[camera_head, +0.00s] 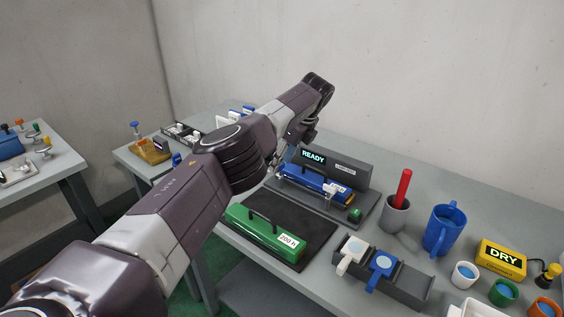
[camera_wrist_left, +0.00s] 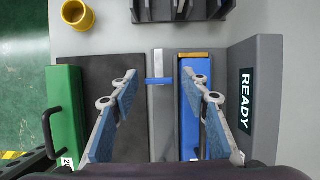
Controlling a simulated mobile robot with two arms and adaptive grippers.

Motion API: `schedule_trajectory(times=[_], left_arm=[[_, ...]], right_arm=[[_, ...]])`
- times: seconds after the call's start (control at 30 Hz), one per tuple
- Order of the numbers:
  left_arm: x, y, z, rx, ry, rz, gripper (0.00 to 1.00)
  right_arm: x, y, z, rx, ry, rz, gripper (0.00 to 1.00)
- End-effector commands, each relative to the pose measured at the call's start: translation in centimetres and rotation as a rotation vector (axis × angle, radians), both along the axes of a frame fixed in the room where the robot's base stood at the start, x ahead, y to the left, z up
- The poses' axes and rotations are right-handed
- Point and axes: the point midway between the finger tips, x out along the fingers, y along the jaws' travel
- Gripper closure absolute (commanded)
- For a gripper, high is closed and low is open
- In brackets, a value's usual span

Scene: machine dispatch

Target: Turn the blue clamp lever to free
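A blue block (camera_head: 318,186) with a dark handle lies in a grey fixture (camera_head: 362,207) below a READY display. In the left wrist view, the blue block (camera_wrist_left: 190,110) lies beside a grey strip. A small blue crosspiece with a pale bar (camera_wrist_left: 158,81) sits on that strip and looks like the clamp lever. My left gripper (camera_head: 286,156) hangs over the block's far end, partly hidden by its own arm. In the left wrist view my left gripper (camera_wrist_left: 164,84) is open, its fingers on either side of the crosspiece. Contact cannot be told. My right gripper is out of view.
A green block (camera_head: 265,232) marked 200 h lies on a black mat (camera_head: 310,228). A grey stand with white and blue paddles (camera_head: 381,265), a cup with a red stick (camera_head: 402,190), a blue mug (camera_head: 443,230) and a yellow DRY box (camera_head: 500,258) stand nearby.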

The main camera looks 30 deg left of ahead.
Motion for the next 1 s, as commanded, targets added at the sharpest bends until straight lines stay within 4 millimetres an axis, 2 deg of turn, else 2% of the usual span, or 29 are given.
schedule_trajectory(times=[0.23, 0.37, 0.47, 0.8, 1.0], left_arm=[[-0.1, -0.1, -0.2, -0.002, 0.004, -0.001, 0.55], [0.0, -0.3, 0.5, -0.002, 0.002, -0.001, 0.55], [-0.1, -0.9, 1.8, -0.002, 0.001, -0.003, 0.55], [-0.2, -3.6, 8.4, -0.001, 0.000, -0.001, 0.55], [-0.3, -4.5, 10.5, -0.001, 0.002, 0.000, 0.55]], right_arm=[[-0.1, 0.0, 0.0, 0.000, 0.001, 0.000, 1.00], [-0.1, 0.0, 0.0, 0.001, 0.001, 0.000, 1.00], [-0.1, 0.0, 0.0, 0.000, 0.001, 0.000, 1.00], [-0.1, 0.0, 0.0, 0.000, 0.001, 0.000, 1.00], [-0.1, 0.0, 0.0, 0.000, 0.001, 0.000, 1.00]])
